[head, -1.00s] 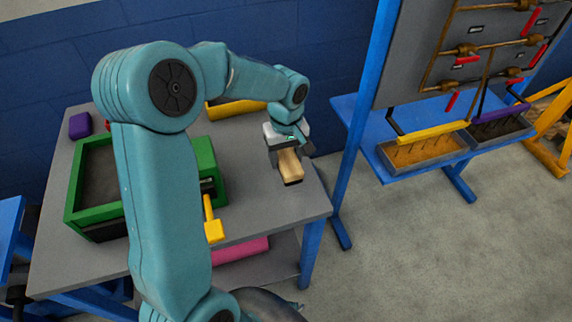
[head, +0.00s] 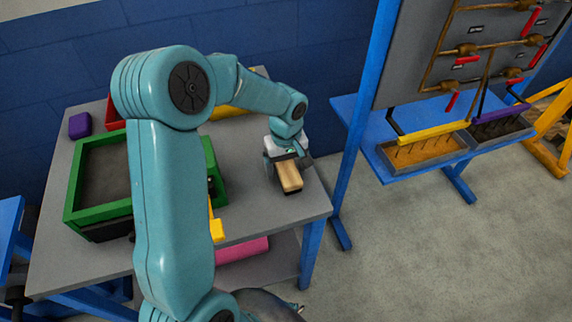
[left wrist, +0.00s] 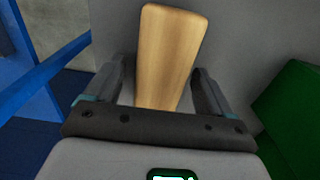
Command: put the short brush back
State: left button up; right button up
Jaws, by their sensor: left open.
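The short brush (head: 289,177) has a pale wooden top and a dark underside. It lies on the grey table near the right edge. My left gripper (head: 286,160) is at its far end, pointing down. In the left wrist view the brush's wooden body (left wrist: 170,50) lies between the two open fingers of the left gripper (left wrist: 163,80), with a gap on each side. The far end of the brush is hidden under the gripper in the head view.
A green box (head: 72,188) stands on the grey table (head: 255,215), with a yellow-handled tool (head: 217,230) beside it. A purple block (head: 79,125) is at the back left. A blue stand (head: 352,130) with a panel and bristle trays rises at the right.

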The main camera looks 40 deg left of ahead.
aim_at(286, 165)
pick_arm(q)
notch_tip(286, 165, up, 12)
jog(key=shift+p, duration=0.4)
dwell(0.6)
